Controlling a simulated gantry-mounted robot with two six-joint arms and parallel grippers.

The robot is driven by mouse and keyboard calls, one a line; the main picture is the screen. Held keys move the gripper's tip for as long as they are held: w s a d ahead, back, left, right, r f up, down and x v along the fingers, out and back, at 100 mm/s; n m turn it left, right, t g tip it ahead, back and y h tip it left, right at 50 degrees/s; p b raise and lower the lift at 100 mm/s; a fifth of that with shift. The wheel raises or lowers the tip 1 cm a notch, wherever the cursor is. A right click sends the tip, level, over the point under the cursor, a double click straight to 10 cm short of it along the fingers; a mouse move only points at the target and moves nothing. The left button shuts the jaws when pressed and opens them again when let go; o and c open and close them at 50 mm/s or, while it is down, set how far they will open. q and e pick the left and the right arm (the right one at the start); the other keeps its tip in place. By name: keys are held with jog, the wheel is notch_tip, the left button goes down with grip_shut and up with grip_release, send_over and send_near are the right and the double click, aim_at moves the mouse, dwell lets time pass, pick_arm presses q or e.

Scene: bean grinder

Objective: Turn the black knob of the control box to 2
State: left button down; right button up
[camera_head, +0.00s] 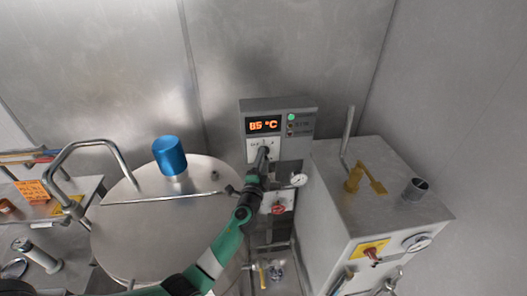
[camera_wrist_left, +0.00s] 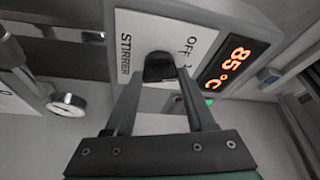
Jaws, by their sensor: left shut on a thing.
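The grey control box (camera_head: 278,106) is on the back wall, with an orange "85 °C" display (camera_head: 263,125) and a white label plate below it. In the left wrist view the plate (camera_wrist_left: 140,40) reads "STIRRER" and "OFF", next to the display (camera_wrist_left: 232,62). The black knob (camera_wrist_left: 160,66) sits on this plate. My left gripper (camera_wrist_left: 162,78) is shut on the knob, one finger on each side. In the head view my left gripper (camera_head: 262,158) reaches up to the plate and hides the knob. The knob's pointer and its setting cannot be read. My right gripper is not in view.
A large steel vessel (camera_head: 150,225) with a blue cap (camera_head: 169,155) stands at left. A steel cabinet (camera_head: 375,200) with a yellow valve handle (camera_head: 362,177) stands at right. A gauge (camera_head: 299,180) and a red knob (camera_head: 278,208) are just below the box.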

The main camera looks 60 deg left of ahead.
pick_arm(q)
jog(key=m+g+h+p, duration=0.1)
jog(key=m+p, duration=0.2)
jog(key=p, duration=0.1)
jog(key=m+g+p, duration=0.1)
jog(key=m+p, duration=0.2)
jog(key=p, duration=0.2)
jog(key=r+m+g+h+p, duration=0.1)
jog(key=m+p, duration=0.3)
jog(key=p, duration=0.1)
jog(key=shift+w+r+h, duration=0.1)
jog(key=shift+w+h, duration=0.05)
jog(key=shift+h, duration=0.15)
jog(key=shift+m+g+p, duration=0.35)
jog(key=shift+m+g, duration=0.05)
jog(key=shift+g, duration=0.1)
jog(key=shift+c, duration=1.2)
grip_release()
